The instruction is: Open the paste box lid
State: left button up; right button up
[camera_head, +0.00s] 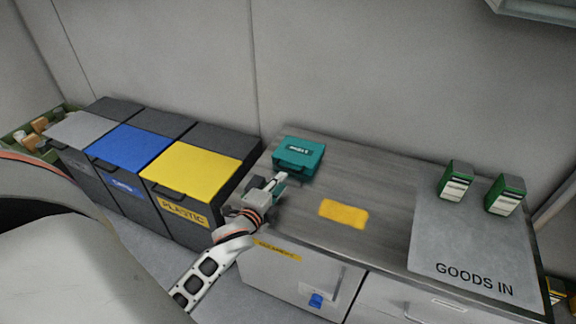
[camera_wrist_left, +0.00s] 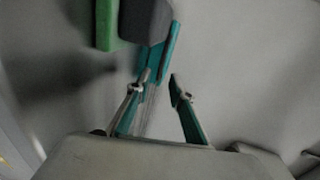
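The paste box (camera_head: 299,154), a teal case with a dark label and a front handle, sits at the back left of the grey worktop with its lid down. My left gripper (camera_head: 278,181) is at the box's front left, close to it. In the left wrist view the two fingers of my left gripper (camera_wrist_left: 160,82) stand apart with a gap between them. A teal piece (camera_wrist_left: 166,58) shows just beyond the fingertips; I cannot tell whether they touch it. My right gripper is not in view.
A yellow pad (camera_head: 344,213) lies mid-worktop. Two green-and-white boxes (camera_head: 456,179) (camera_head: 505,194) stand on the grey GOODS IN mat (camera_head: 440,240) at right. Grey, blue and yellow-lidded bins (camera_head: 195,170) stand left of the worktop. A wall rises behind.

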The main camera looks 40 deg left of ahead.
aim_at(289, 169)
pick_arm(q)
jog(key=shift+w+a, duration=0.55)
jog(key=shift+w, duration=0.05)
jog(key=b+x, duration=0.1)
jog(key=x, duration=0.5)
jog(key=shift+w+f+b, duration=0.15)
jog(key=shift+f+b, duration=0.1)
jog(key=shift+b, duration=0.1)
jog(key=shift+w+a, duration=0.1)
jog(key=shift+w, duration=0.4)
grip_shut()
jog(key=shift+r, duration=0.1)
